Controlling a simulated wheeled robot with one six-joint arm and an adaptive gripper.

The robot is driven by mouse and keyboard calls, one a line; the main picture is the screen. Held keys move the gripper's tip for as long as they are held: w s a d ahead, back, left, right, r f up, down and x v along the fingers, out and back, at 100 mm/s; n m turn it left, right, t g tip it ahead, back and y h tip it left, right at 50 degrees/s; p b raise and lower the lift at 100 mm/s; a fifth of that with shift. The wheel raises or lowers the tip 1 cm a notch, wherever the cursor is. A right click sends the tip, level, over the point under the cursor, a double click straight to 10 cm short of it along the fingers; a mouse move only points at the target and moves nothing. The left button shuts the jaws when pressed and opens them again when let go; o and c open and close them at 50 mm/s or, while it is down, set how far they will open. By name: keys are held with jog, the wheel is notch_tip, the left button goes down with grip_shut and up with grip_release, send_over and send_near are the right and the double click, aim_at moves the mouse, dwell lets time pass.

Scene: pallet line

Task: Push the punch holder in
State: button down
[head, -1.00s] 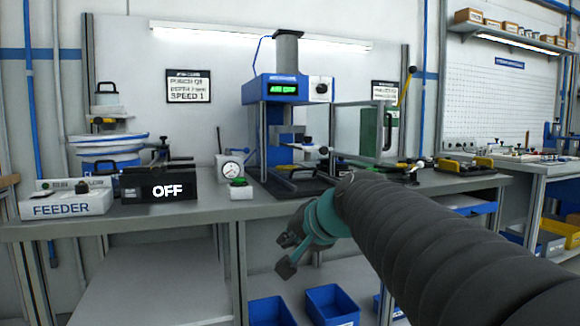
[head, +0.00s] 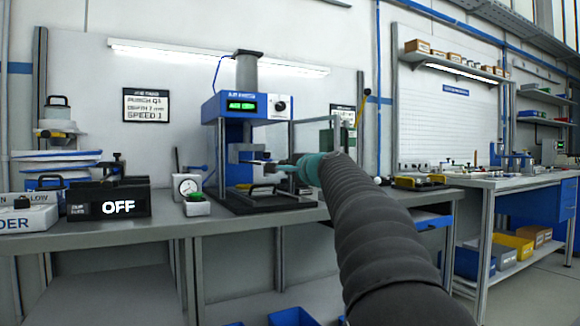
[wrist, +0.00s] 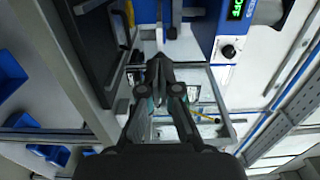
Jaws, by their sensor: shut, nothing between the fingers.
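The blue bench press (head: 228,104) stands on the workbench, with a green display and a black knob on its head. A grey block, which looks like the punch holder (head: 242,149), shows inside its frame below the head. How far it sticks out is unclear. My gripper (head: 272,166) is shut and empty, in front of the press at about the block's height. The arm hides part of the press's right side. I cannot tell whether the fingertips touch the block. In the wrist view, the closed fingers (wrist: 160,64) point toward the press, whose blue head (wrist: 208,30) shows beyond them.
A black OFF box (head: 108,200) is farther left. A clear guard frame (wrist: 222,112) lies close around the gripper in the wrist view.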

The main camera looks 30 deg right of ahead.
jog(key=w+p, duration=0.2)
jog(key=w, duration=0.6)
jog(key=shift+w+a, duration=0.15)
jog(key=shift+w, duration=0.2)
